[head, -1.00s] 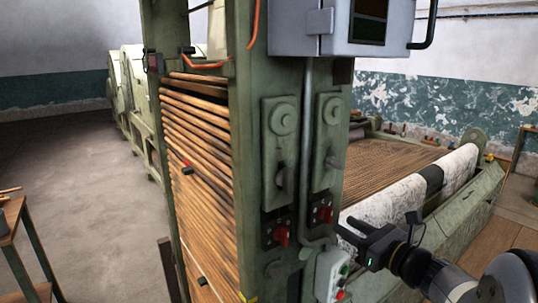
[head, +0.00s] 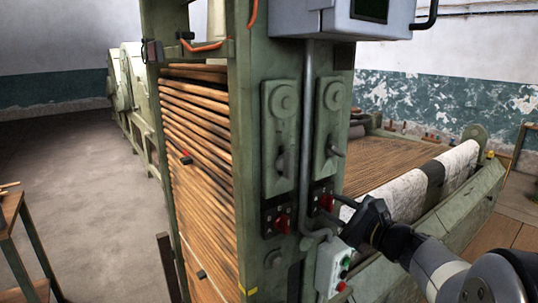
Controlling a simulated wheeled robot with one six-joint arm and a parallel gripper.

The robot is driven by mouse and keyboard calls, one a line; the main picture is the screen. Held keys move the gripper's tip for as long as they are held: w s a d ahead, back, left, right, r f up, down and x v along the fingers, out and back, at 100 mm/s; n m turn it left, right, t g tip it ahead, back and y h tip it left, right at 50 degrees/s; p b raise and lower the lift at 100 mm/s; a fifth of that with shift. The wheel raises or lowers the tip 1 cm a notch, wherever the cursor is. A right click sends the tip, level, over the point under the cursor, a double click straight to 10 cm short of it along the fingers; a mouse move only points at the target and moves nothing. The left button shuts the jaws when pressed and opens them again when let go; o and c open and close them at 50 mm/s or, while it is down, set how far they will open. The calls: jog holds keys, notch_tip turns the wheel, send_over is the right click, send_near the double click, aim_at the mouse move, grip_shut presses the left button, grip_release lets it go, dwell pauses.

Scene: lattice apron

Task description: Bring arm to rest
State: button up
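My arm reaches in from the lower right. My gripper (head: 346,208) is in front of the green machine post (head: 250,150), beside the right red rotary switch (head: 327,202). One dark finger points left towards this switch; I cannot tell whether it touches. The other finger is not clear against the dark gripper body, so the opening cannot be judged. No held object shows. A second red rotary switch (head: 282,223) is on the post further left.
A grey push-button box (head: 330,268) is just below my gripper. A lattice apron of wooden slats (head: 200,170) rises left of the post. Another slatted bed (head: 395,165) and a pale roller (head: 408,198) lie behind my arm. Open floor (head: 85,190) is at left.

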jog(key=shift+n, duration=1)
